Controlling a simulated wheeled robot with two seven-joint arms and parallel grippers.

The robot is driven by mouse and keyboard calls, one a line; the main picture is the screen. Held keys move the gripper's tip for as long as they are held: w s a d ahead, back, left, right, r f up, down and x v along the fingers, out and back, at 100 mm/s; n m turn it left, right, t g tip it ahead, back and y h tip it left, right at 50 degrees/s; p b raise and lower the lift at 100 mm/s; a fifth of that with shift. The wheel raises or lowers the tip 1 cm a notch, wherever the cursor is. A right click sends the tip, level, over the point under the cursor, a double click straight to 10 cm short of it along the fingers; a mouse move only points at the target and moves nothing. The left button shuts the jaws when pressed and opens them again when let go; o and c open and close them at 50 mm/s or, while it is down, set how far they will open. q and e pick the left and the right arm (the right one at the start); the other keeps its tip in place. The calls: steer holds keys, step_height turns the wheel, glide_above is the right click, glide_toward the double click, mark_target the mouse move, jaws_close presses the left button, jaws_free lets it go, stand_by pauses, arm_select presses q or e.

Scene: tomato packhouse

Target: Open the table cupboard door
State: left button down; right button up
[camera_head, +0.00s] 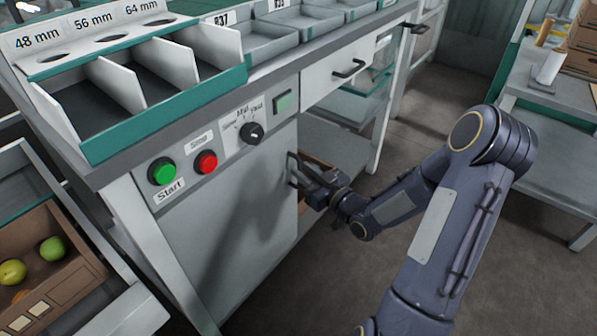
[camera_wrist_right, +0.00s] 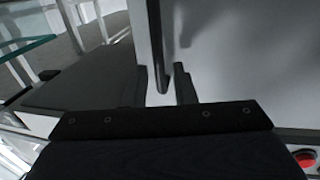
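The table cupboard door (camera_head: 235,215) is the grey panel under the control buttons. It looks flush with the table front, though I cannot tell if it stands slightly ajar. Its dark upright handle (camera_head: 292,168) is near the door's right edge. My right gripper (camera_head: 309,187) is at the handle, reaching in from the right. In the right wrist view, the fingers (camera_wrist_right: 162,88) stand apart, with the handle bar (camera_wrist_right: 159,55) between them and visible gaps beside it. The door face (camera_wrist_right: 240,60) fills the right of that view. My left gripper is not in view.
A green button (camera_head: 162,171), a red button (camera_head: 206,162) and a dark knob (camera_head: 252,133) sit above the door. A drawer with a handle (camera_head: 349,69) is further along. A cardboard box (camera_head: 318,163) lies beyond the door. The floor (camera_head: 400,150) in front is clear apart from my arm.

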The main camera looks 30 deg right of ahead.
steer(key=shift+w+a, duration=0.2)
steer(key=shift+w, duration=1)
jaws_close()
